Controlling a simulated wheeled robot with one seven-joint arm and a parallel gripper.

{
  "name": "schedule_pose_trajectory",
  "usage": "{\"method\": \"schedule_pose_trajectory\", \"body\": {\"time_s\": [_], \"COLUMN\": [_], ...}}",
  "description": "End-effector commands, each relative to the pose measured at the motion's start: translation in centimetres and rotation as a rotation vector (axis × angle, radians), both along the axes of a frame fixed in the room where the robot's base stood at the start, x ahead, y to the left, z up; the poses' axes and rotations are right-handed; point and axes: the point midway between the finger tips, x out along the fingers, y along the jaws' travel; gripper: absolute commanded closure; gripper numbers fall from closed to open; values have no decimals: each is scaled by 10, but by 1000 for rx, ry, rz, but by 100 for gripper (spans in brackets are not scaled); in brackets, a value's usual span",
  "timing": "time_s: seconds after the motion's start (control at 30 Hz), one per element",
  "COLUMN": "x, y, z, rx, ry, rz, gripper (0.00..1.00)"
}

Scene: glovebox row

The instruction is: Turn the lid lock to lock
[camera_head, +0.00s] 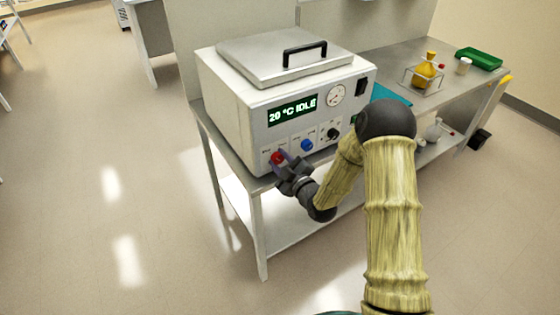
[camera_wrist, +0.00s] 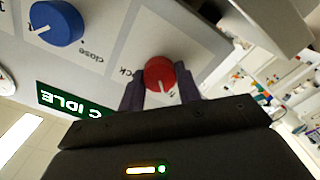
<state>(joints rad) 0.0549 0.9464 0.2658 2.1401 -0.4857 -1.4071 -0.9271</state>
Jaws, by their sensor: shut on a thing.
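A white bench instrument (camera_head: 228,100) has a red knob (camera_head: 277,157) at the lower left of its front panel. The red knob also shows in the wrist view (camera_wrist: 158,70), with a white pointer line on its face. My gripper (camera_head: 283,163) is at the panel with its two dark fingers on either side of the red knob, shut on it. In the wrist view a label ending in "ck" is partly visible beside the knob; the rest is hidden or cut off. The display (camera_head: 292,110) reads "20 °C IDLE".
A blue knob (camera_head: 306,145) and a black knob (camera_head: 333,134) sit to the right on the panel. The lid (camera_head: 262,56) with its black handle (camera_head: 304,54) lies flat on top. A flask in a stand (camera_head: 425,74) and a green tray (camera_head: 479,59) are farther along the bench.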

Motion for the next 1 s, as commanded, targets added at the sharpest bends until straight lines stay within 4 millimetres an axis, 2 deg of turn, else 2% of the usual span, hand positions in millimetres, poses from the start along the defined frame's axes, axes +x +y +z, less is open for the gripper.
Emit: {"method": "schedule_pose_trajectory", "body": {"time_s": [0.37, 1.0], "x": [0, 0], "y": [-1, -2], "z": [-2, -2], "rx": [133, 614], "ry": [91, 419], "rz": [1, 0], "gripper": [89, 89]}}
